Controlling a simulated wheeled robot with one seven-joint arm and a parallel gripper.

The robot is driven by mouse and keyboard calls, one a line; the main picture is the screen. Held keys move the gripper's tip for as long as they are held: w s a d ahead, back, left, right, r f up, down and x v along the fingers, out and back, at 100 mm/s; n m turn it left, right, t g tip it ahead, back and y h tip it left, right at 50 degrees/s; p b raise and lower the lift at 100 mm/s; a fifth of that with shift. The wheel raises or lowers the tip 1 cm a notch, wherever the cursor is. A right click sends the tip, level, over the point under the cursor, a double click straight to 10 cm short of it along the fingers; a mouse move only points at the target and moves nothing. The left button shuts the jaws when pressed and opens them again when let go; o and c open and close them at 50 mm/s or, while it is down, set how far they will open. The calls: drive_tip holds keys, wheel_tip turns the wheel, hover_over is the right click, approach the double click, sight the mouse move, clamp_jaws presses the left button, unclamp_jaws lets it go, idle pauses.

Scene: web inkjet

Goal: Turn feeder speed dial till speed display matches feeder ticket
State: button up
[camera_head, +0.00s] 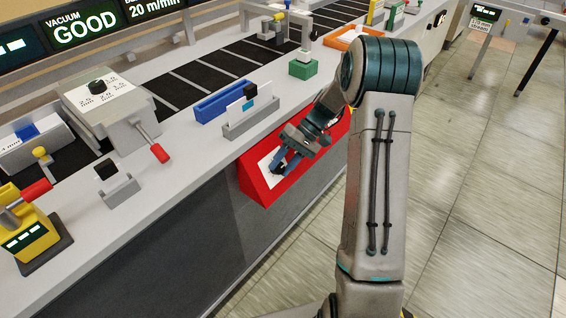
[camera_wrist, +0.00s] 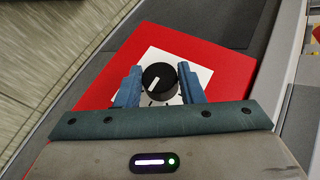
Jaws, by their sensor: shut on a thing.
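The dial (camera_wrist: 159,78) is a black round knob with a white pointer mark, on a white plate on a sloped red panel (camera_wrist: 215,65). In the wrist view its pointer slants toward the lower left. My gripper (camera_wrist: 160,84) is shut on the dial, with one blue finger on each side. I cannot tell which card is the feeder ticket.
A vacuum display (camera_head: 84,30) reads "GOOD". A white card (camera_head: 237,110) stands in a grey holder above the panel, beside a blue tray (camera_head: 215,107). A grey box (camera_head: 112,110) with a red-handled lever stands left.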

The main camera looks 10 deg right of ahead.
drive_tip(key=shift+w+r, duration=0.1)
drive_tip(key=o, duration=1)
drive_tip(key=p+v, duration=0.1)
drive_tip(key=v, duration=1.2)
drive_tip(key=shift+w+d+r, duration=0.1)
drive_tip(key=shift+d+r, duration=0.15)
drive_tip(key=shift+d, duration=0.1)
drive_tip(key=s+a+r+t+h+p, duration=0.1)
drive_tip(key=s+a+r+h+p, duration=0.5)
drive_tip(key=s+r, duration=0.4)
drive_tip(key=shift+s+a+r+m+t+h+p, duration=0.15)
drive_tip(key=shift+s+a+r+t+h+p, duration=0.65)
drive_tip(key=shift+s, duration=1.85)
drive_tip(key=shift+s+a+r+m+t+h+p, duration=0.3)
drive_tip(key=shift+s+r+t+p, duration=0.85)
drive_tip(key=shift+s, duration=1.5)
drive_tip(key=shift+s+a+r+m+t+h+p, duration=0.1)
drive_tip(key=shift+s+a+r+t+h+p, duration=0.2)
drive_tip(key=shift+s+a+r+t+p, duration=1.5)
